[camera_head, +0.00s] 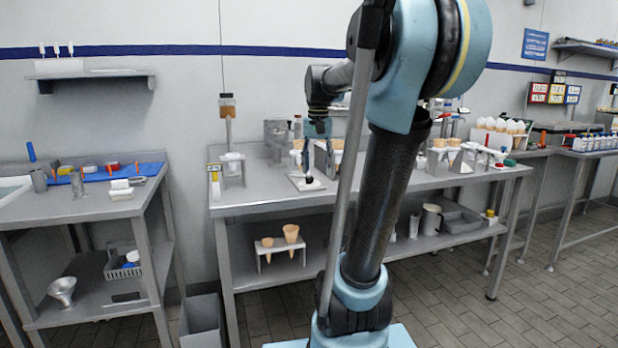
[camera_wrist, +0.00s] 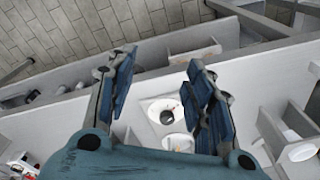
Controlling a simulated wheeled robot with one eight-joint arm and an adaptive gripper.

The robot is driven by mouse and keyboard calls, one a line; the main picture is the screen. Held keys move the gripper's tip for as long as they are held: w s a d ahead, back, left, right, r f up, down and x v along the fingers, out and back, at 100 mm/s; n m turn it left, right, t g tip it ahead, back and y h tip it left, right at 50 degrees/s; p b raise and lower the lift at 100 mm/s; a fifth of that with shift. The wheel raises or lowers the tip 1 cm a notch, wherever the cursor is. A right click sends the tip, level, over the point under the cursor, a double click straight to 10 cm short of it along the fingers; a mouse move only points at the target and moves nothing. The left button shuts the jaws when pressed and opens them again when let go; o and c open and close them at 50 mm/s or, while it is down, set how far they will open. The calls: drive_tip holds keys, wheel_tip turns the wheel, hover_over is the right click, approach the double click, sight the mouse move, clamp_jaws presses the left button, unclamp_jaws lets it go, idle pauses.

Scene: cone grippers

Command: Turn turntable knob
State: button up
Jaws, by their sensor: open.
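A small pale square plate (camera_head: 298,186) lies near the front edge of the middle steel bench, with a small dark round knob (camera_head: 308,181) on it. I take this for the turntable. My gripper (camera_head: 319,166) hangs over the bench beside the knob, pointing down, and is apart from it as far as I can tell. In the wrist view my gripper (camera_wrist: 158,64) has its two fingers wide apart with nothing between them.
A metal stand (camera_head: 232,172) with a white cup stands left on the bench; cone holders and dispensers line its back and right. A cone rack (camera_head: 282,246) sits on the lower shelf. A side table (camera_head: 80,200) is at left. The bench front between stand and plate is clear.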

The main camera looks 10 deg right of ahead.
sight(309, 177)
drive_tip(key=w+r+m, duration=0.1)
drive_tip(key=w+r, duration=0.2)
drive_tip(key=w, duration=0.3)
drive_tip(key=w+r+m+g, duration=0.1)
drive_tip(key=w+r, duration=0.2)
drive_tip(key=w, duration=0.3)
drive_tip(key=w+r+m, duration=0.1)
drive_tip(key=w+r, duration=0.1)
drive_tip(key=w, duration=0.4)
drive_tip(key=f, duration=1.7)
drive_tip(key=shift+s+d, duration=0.15)
drive_tip(key=shift+d, duration=0.2)
drive_tip(key=shift+c, duration=0.3)
drive_tip(key=c, duration=1)
